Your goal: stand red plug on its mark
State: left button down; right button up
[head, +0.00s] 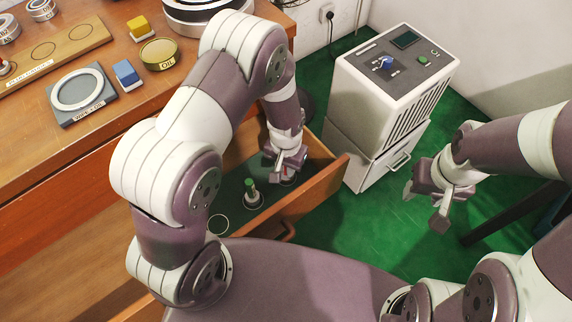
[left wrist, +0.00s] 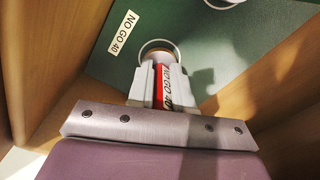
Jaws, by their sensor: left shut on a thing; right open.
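My left gripper (head: 284,170) is inside the open drawer, shut on the red plug. In the left wrist view the red plug (left wrist: 161,88), with a lettered white label, sits between the fingers. Its far end lies within the white ring mark (left wrist: 158,43) beside the "NO GO 40" label (left wrist: 122,32). I cannot tell whether the plug touches the drawer floor. In the head view the plug and its mark are mostly hidden by the gripper. My right gripper (head: 436,203) is open and empty, well right of the drawer.
A green-topped plug (head: 250,192) stands in the drawer near the held plug. The drawer's wooden front (head: 310,196) and side walls are close to the left gripper. A grey cabinet (head: 385,95) stands right of the drawer.

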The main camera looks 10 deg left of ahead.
pick_arm(q)
jog(key=shift+f, duration=0.15)
dwell(0.5)
jog(key=c, duration=0.9)
grip_release()
jog(key=shift+c, duration=0.2)
notch_tip(320, 180, up, 12)
jog(key=p, duration=0.5)
jog(key=shift+r, duration=0.3)
